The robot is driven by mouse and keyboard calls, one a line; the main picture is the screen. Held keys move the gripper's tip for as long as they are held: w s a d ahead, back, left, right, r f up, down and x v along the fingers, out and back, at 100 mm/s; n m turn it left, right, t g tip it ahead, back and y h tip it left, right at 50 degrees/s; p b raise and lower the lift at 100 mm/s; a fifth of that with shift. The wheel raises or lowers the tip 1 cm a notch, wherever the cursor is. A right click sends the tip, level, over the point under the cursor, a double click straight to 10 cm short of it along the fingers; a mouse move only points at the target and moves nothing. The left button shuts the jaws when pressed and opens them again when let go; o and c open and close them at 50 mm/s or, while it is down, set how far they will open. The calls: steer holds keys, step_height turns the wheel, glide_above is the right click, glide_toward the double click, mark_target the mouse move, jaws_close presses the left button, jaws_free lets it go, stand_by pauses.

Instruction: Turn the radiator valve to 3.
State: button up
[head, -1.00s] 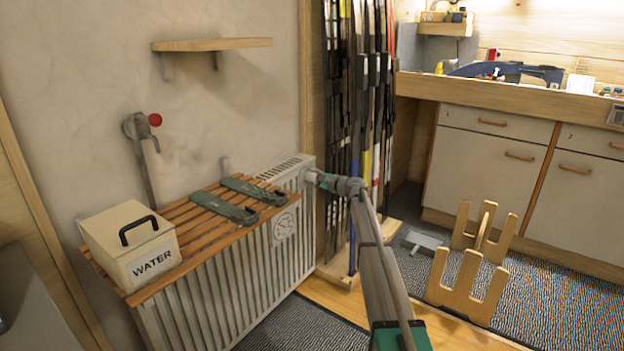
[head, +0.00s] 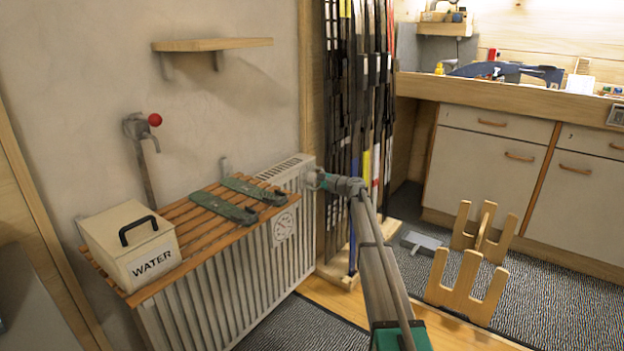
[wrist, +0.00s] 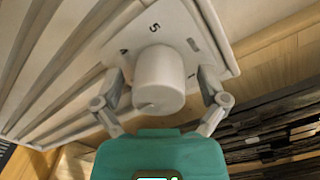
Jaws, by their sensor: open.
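The radiator valve's white round knob (wrist: 160,80) stands out from a pale plate (wrist: 207,42) in the wrist view. The plate has a "5" near its top and what looks like a "1" at the right; other marks are too small or hidden. A small dark mark shows near the knob's lower edge. My gripper (wrist: 164,78) is open, with one finger on each side of the knob and visible gaps between. In the head view my gripper (head: 313,179) is at the radiator's right end and hides the knob.
The ribbed radiator (head: 225,283) has a slatted wooden shelf (head: 200,238) carrying a water box (head: 132,246) and green straps. Skis (head: 355,130) stand in a rack close behind my gripper. A wooden stand (head: 468,270) is on the floor to the right.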

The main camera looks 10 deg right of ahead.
steer(key=v, duration=0.7)
steer(key=shift+s+d, duration=0.15)
steer(key=shift+d, duration=0.05)
steer(key=shift+f, duration=0.15)
stand_by(0.4)
steer(key=s+a+f+n+g+h+p, duration=0.1)
steer(key=s+a+f+n+g+h, duration=0.15)
steer(key=s, duration=0.65)
steer(key=s+a+f+n+g+h+p, duration=0.1)
steer(key=s+a+f+n+g, duration=0.25)
steer(key=s, duration=0.55)
steer(key=s+a+f+n+g+h+p, duration=0.1)
steer(key=s+a+f+n+g, duration=0.2)
steer(key=s, duration=0.5)
steer(key=s+d+f+n+g+h+p, duration=0.1)
steer(key=s+d+f+n+g+h, duration=0.2)
steer(key=s, duration=0.9)
steer(key=s+d+f+n+h+p, duration=0.1)
steer(key=s+d+n+h, duration=0.3)
steer(key=s, duration=0.8)
step_height(320, 180, up, 39)
steer(key=a+h+p, duration=0.1)
steer(key=p, duration=3.7)
steer(key=shift+a+f+m, duration=0.25)
steer(key=shift+m, duration=0.15)
